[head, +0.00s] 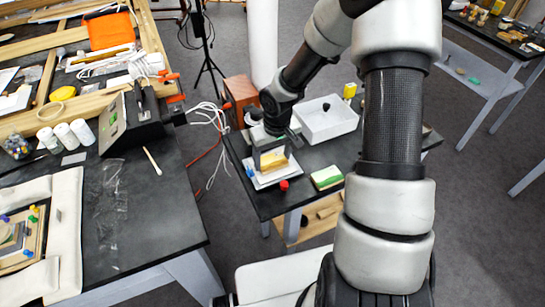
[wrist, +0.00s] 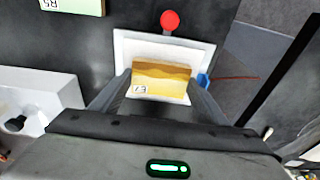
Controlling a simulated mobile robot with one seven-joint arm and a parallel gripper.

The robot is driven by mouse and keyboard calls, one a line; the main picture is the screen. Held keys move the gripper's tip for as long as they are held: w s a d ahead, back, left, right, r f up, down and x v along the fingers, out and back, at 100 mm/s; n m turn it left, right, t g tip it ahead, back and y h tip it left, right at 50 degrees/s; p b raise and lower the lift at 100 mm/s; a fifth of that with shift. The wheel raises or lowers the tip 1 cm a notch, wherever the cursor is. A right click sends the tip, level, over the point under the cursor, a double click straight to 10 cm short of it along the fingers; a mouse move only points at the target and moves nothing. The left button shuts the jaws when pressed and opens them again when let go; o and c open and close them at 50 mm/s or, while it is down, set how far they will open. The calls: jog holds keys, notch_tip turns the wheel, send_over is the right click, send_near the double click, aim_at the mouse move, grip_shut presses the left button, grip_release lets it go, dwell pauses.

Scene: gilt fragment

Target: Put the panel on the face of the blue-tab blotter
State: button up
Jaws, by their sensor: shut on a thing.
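The panel (wrist: 160,78) is a small gold-brown block with a white label near one corner; it also shows in the head view (head: 273,161). My gripper (wrist: 158,88) is shut on it, with a finger at each short side; in the head view my gripper (head: 271,154) is over the small table. The white blotter (wrist: 125,45) lies flat behind and below the panel, with a blue tab (wrist: 203,80) at one side; it shows in the head view (head: 262,182). The panel overlaps the blotter's middle. I cannot tell whether they touch.
A red knob (head: 284,185) is at the blotter's near edge. A green-sided block (head: 327,177) lies to its right. A white tray (head: 327,122) stands behind, with a dark object inside. A reddish-brown box (head: 240,94) stands at the back left. Loose cables hang left of the table.

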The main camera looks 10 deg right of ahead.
aim_at(275, 166)
jog(key=shift+f, duration=0.25)
jog(key=o, duration=1)
jog(key=shift+r, duration=0.1)
jog(key=shift+o, duration=0.2)
jog(key=shift+r, duration=0.6)
notch_tip(275, 166, up, 11)
jog(key=s+p, duration=0.1)
jog(key=shift+s+d+p, duration=0.15)
jog(key=shift+s+p, duration=0.25)
